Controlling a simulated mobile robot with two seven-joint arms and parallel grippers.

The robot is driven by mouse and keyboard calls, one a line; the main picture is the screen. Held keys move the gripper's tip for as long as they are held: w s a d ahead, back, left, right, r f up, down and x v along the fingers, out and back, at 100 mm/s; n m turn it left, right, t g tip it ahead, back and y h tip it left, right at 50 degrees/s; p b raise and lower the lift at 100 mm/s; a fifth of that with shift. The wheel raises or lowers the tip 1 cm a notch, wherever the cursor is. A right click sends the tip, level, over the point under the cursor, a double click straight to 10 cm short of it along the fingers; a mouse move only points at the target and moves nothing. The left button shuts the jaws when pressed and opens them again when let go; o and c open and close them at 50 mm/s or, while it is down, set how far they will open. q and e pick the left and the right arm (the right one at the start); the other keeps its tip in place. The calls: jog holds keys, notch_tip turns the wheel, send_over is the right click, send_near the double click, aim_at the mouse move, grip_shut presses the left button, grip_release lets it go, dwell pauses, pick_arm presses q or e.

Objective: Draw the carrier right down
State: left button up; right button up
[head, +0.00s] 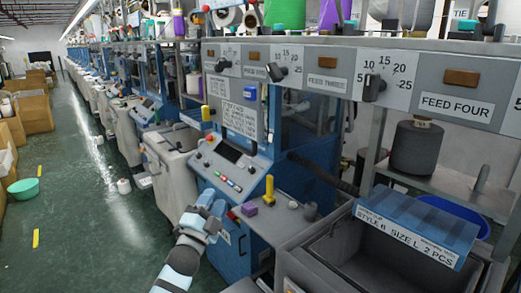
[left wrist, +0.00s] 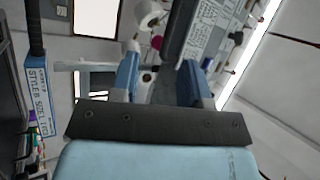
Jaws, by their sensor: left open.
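I cannot tell for sure which part is the carrier. A dark, rounded bar (head: 322,171) slants down to the right from the blue knitting machine (head: 305,145) in the head view. My left gripper (head: 211,197) is low in front of the machine's control panel (head: 226,165), left of the bar and apart from it. In the left wrist view its two blue fingers (left wrist: 158,82) stand apart with nothing held between them. My right gripper is not in view.
A grey bin (head: 350,245) with a blue style card (head: 415,232) stands at the right. A yellow post (head: 269,188) and a purple block (head: 249,209) are on the ledge. A feed panel with knobs (head: 374,87) runs above. Green floor (head: 80,190) lies open at left.

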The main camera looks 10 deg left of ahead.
pick_arm(q)
jog(key=m+h, duration=0.1)
jog(key=m, duration=0.1)
send_near(238, 147)
jog(key=shift+t, duration=0.3)
jog(key=shift+w+f+p+x, duration=0.2)
jog(key=shift+p+x, duration=0.3)
jog(key=shift+x, duration=1.3)
jog(key=shift+w+f+p+x, duration=0.15)
jog(key=shift+p+x, duration=0.4)
jog(key=shift+x, duration=1.25)
jog(key=shift+w+f+p+x, duration=0.1)
jog(key=shift+f+p+x, duration=0.3)
jog(key=shift+x, duration=1.35)
jog(key=shift+a+r, duration=0.15)
grip_shut()
